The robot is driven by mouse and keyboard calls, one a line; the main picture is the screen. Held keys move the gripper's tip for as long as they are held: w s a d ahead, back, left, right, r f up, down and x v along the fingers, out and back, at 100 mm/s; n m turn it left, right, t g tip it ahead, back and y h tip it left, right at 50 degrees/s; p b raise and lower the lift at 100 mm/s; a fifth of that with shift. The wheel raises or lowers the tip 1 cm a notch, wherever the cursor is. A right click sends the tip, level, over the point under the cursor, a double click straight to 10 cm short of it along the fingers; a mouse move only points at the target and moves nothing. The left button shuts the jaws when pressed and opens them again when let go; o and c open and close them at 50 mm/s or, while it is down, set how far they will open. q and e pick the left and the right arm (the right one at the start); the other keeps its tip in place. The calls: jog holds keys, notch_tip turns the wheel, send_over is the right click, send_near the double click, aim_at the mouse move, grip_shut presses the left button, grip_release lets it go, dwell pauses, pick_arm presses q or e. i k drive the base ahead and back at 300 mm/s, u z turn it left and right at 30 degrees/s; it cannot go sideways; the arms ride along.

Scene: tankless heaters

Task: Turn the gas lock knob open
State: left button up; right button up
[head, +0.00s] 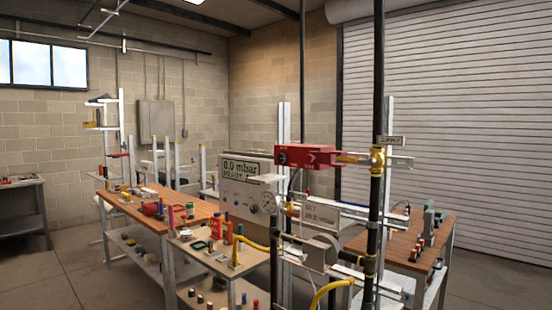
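A red box with white lettering (306,156) sits level at the centre of the view. A reddish-orange and brass fitting (350,159) runs from its right end to a brass valve (377,160) on a black vertical pipe (379,70). A flat silver piece (402,162) sticks out to the right of the valve. A small tag reading SUPPLY (391,141) is above it. I cannot tell which part is the gas lock knob or how it is turned. Neither of my grippers shows.
A pale gauge panel (238,190) reading 0.0 mbar READY stands left of the red box. Yellow hoses (331,292) hang low in front. Wooden benches (408,252) with small parts stand at both sides. Open floor (70,275) lies at the left.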

aim_at(281, 158)
jog(key=z, duration=0.2)
jog(key=i, duration=0.95)
jog(key=u, duration=0.1)
jog(key=k, duration=0.6)
jog(key=u, duration=0.4)
jog(key=i, duration=1.45)
jog(key=u, duration=0.55)
